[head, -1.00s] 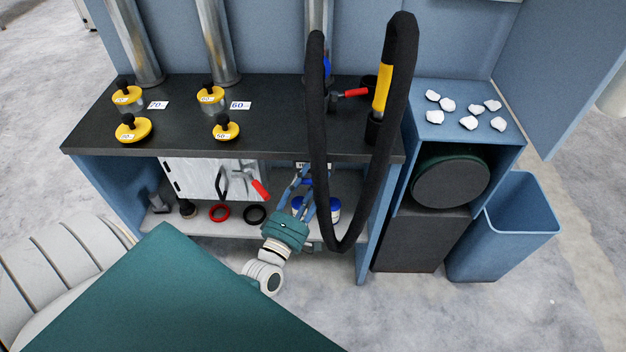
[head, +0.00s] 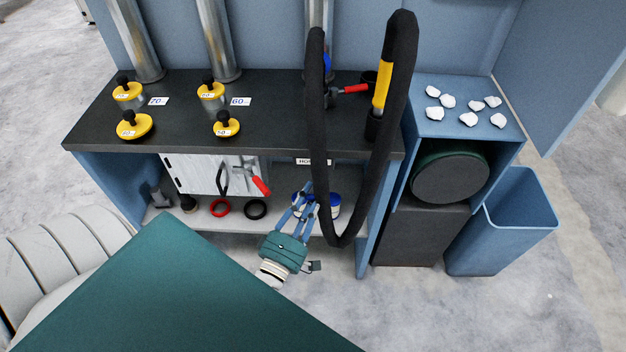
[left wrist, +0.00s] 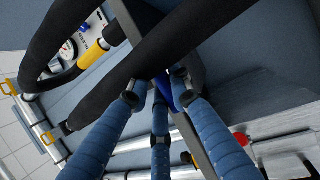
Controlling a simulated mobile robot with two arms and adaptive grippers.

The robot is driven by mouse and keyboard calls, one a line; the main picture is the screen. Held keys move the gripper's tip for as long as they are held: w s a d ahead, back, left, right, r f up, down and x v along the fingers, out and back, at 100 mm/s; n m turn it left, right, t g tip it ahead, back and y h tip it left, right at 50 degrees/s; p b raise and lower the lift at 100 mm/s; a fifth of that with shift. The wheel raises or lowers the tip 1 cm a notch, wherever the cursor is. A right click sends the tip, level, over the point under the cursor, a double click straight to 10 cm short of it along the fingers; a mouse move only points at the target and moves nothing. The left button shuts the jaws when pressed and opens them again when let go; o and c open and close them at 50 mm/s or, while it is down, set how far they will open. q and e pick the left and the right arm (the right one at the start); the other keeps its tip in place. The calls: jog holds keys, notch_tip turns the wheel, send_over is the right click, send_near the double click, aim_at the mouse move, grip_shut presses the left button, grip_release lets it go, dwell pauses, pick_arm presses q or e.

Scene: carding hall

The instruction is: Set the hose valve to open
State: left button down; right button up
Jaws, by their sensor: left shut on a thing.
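A valve with a red lever (head: 356,88) sits on the dark bench top, beside the looped black hose (head: 398,70). The lever lies roughly level and points right. A blue part (head: 327,64) shows behind the hose above it. My left gripper (head: 306,192) is below and in front of the bench edge, apart from the lever, overlapping blue-lidded tins in the picture. Its fingers are drawn together on something I cannot make out. In the left wrist view the fingers (left wrist: 160,88) meet near a blue patch, with the hose (left wrist: 150,60) crossing close beyond. My right gripper is out of view.
The hose hangs in front of the bench, close right of my left gripper. A red-handled clamp (head: 258,184) on a white panel (head: 190,172) is to its left. Yellow weights (head: 134,125) stand on the bench. A blue bin (head: 505,228) stands on the right.

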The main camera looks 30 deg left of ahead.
pick_arm(q)
jog(key=shift+s+f, duration=0.1)
jog(key=shift+f, duration=0.1)
jog(key=c, duration=1.7)
grip_release()
jog(key=shift+d, duration=0.1)
jog(key=shift+c, duration=0.2)
jog(key=shift+o, duration=0.9)
jog(key=shift+s+r, duration=0.15)
jog(key=v, duration=1.2)
